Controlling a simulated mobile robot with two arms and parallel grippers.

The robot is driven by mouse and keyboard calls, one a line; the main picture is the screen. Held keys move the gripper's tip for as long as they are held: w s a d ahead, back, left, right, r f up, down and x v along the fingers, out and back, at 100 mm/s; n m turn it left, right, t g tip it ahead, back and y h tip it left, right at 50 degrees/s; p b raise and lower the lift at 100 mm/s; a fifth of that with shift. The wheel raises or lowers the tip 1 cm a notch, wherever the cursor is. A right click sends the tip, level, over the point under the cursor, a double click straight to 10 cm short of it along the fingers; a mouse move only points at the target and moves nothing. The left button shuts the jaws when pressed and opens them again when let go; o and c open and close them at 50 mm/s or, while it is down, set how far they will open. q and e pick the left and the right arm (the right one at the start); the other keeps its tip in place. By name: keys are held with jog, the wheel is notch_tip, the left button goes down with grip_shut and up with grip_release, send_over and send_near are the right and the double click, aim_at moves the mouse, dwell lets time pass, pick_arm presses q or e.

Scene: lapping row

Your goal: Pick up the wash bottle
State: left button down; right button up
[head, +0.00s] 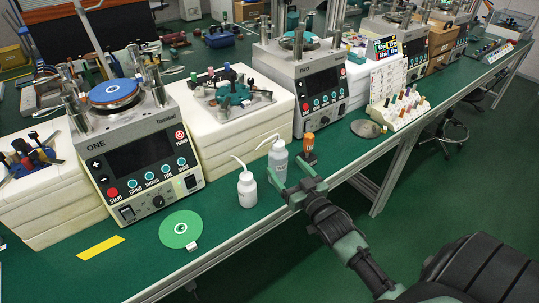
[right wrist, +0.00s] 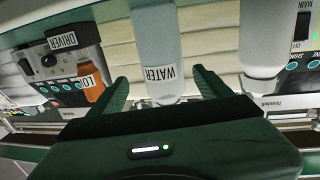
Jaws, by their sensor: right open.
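Two wash bottles with bent spouts stand on the green bench. The smaller white one (head: 247,189) is on the left. The greyer one (head: 277,160), labelled WATER, stands just behind and to its right. My right gripper (head: 293,180) is open at the bench's front edge, in front of the WATER bottle. In the right wrist view, which looks upside down, the WATER bottle (right wrist: 157,50) lies in line with the gap between the open fingers (right wrist: 160,86). I cannot tell whether they touch it. The white bottle (right wrist: 262,40) is outside the fingers. My left gripper is not in view.
A small orange bottle (head: 309,142) stands close to the right of the WATER bottle. Machine ONE (head: 140,150), a white block stack (head: 232,125) and machine TWO (head: 318,85) stand behind. A green disc (head: 180,228) lies left. The bench front edge (head: 345,168) is close.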

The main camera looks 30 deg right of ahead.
aim_at(284, 164)
jog(key=shift+w+r, duration=0.1)
jog(key=shift+w, duration=0.5)
jog(key=shift+w+d+r, duration=0.1)
jog(key=shift+w+r, duration=0.1)
jog(key=shift+w, duration=1.05)
jog(key=w, duration=0.3)
jog(key=shift+w+f+p, duration=0.15)
jog(key=shift+w+p, duration=0.2)
jog(key=shift+p, duration=0.05)
jog(key=shift+w, duration=0.3)
jog(key=c, duration=1.7)
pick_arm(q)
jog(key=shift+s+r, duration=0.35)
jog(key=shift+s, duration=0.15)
pick_arm(e)
grip_shut()
